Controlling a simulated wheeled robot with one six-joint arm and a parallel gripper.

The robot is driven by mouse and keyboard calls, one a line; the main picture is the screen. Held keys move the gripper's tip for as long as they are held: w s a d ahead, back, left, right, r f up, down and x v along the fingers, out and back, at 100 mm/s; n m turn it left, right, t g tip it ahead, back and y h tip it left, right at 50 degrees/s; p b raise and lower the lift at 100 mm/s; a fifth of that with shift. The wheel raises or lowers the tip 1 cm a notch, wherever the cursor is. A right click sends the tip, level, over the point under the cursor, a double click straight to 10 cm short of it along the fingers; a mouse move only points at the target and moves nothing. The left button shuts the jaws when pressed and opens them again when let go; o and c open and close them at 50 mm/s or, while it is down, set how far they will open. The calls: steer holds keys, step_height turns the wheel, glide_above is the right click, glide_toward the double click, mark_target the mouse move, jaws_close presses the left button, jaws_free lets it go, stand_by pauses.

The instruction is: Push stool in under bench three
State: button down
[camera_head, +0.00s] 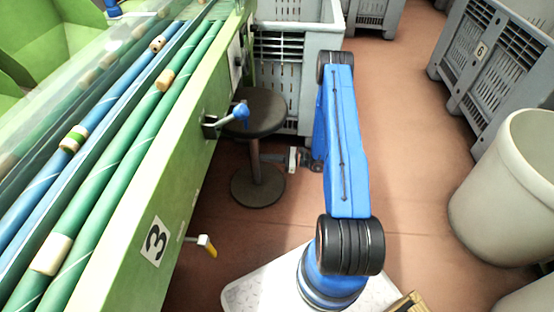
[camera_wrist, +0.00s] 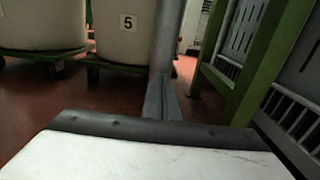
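The stool has a dark round seat (camera_head: 262,108), a single post and a round floor base (camera_head: 258,188). It stands upright beside the green bench (camera_head: 180,160), which bears a label 3 (camera_head: 155,240). In the picture the seat's left edge meets the bench side. How far it reaches underneath is hidden. My gripper (camera_head: 280,158) is low, just right of the stool post, below seat height; I cannot tell whether it touches. Its fingers are too small to read. The wrist view shows a pale dark-edged surface across the bottom, and no stool I can make out.
A blue-knobbed lever (camera_head: 239,111) and a yellow-tipped handle (camera_head: 207,245) jut from the bench. A grey crate (camera_head: 290,80) stands behind the stool. Crate 6 (camera_head: 490,50) and a pale bin (camera_head: 510,190) stand right. Drum 5 (camera_wrist: 122,35) shows in the wrist view.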

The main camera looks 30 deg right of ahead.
steer(key=x, duration=1.7)
steer(key=v, duration=1.4)
